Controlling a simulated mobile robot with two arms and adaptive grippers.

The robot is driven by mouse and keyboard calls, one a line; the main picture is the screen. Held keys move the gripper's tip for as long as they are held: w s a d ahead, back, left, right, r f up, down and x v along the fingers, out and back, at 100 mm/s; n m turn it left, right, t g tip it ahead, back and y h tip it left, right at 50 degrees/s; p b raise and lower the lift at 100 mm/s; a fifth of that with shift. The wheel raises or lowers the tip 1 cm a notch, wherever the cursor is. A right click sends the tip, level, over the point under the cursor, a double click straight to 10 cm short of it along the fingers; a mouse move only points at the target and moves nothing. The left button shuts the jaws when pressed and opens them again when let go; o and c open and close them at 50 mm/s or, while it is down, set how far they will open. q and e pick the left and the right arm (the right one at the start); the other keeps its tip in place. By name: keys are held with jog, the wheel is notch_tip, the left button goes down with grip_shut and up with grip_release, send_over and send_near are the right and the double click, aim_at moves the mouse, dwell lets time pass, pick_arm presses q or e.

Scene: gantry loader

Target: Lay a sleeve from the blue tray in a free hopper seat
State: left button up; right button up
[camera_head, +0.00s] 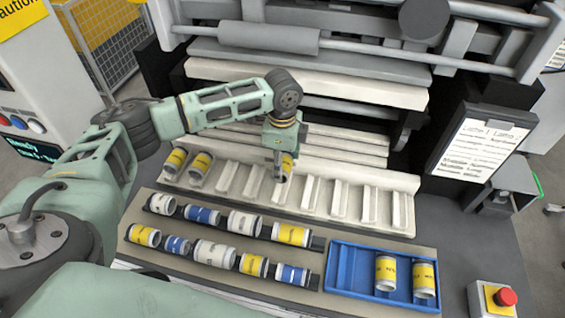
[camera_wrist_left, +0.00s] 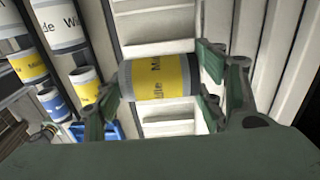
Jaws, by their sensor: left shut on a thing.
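My left gripper (camera_head: 284,165) is shut on a yellow-banded sleeve (camera_head: 286,166). It holds the sleeve over the white hopper (camera_head: 388,212), near the middle of the row of seats. In the left wrist view the sleeve (camera_wrist_left: 160,77) lies between the two green fingers, above a white seat. I cannot tell whether it touches the seat. Two yellow-banded sleeves (camera_head: 175,160) (camera_head: 201,164) lie in the leftmost seats. Several seats to the right are empty. The blue tray (camera_head: 347,274) at the front right holds two yellow sleeves (camera_head: 385,273) (camera_head: 424,280). My right gripper is out of view.
Two rows of white, blue and yellow sleeves (camera_head: 243,222) lie on the brown board (camera_head: 330,243) in front of the hopper. A red button (camera_head: 505,297) is at the front right. A clipboard (camera_head: 482,145) stands at the right. Grey machine bars (camera_head: 300,50) cross behind the hopper.

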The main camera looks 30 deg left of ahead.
pick_arm(q)
notch_tip(320, 180, down, 3)
jog(key=b, duration=0.3)
jog(key=shift+f, duration=1.65)
jog(key=o, duration=1.6)
jog(key=shift+c, duration=0.2)
